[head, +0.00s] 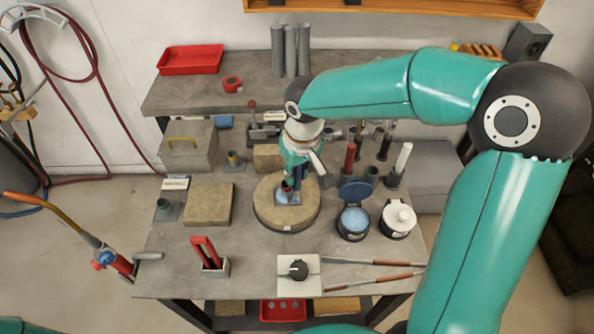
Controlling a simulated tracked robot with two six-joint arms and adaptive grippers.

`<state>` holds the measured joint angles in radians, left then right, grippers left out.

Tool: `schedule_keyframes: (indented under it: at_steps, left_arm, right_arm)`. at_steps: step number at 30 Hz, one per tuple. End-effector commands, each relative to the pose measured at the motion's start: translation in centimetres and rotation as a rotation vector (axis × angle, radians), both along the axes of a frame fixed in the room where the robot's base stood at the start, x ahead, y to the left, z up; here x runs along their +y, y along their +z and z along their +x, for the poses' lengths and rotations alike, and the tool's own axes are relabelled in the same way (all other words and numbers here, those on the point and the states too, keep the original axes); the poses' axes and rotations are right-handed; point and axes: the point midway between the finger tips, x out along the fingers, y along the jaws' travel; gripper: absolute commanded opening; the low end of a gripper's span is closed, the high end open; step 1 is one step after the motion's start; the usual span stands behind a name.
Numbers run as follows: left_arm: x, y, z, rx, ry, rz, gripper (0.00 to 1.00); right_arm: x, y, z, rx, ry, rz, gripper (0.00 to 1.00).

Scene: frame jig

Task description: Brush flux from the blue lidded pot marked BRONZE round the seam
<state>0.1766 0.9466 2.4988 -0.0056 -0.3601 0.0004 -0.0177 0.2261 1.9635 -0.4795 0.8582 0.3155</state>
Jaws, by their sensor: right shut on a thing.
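The blue pot (353,223) stands right of the round firebrick turntable (312,220). Its blue lid (357,192) is tilted open behind it and blue flux shows inside. I cannot read its marking. A small upright tube joint (286,187) stands on a blue-grey base at the middle of the turntable. My right gripper (299,170) points down just above and behind the joint. It is shut on a thin dark item that looks like the brush, mostly hidden by the gripper. I cannot tell whether its tip touches the seam. My left gripper is out of view.
A white-lidded pot (398,218) stands right of the blue pot. Upright rods in holders (349,160) stand behind. A flat brick (204,203) lies left, a red-handled tool (208,255) front left, a switch box (298,272) front centre. A torch (112,258) hangs at the left edge.

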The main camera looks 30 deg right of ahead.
Motion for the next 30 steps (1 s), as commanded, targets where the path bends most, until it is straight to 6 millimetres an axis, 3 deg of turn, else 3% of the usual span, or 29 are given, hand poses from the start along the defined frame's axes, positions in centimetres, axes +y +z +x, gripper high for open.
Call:
schedule_keyframes:
  at_steps: [16,30]
  left_arm:
    - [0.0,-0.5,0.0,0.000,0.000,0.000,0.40]
    - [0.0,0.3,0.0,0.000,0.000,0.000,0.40]
  right_arm:
    - [-0.1,-0.6,0.1,0.000,-0.001,0.000,0.00]
    - [-1.2,-0.4,2.0,0.000,-0.002,0.000,0.00]
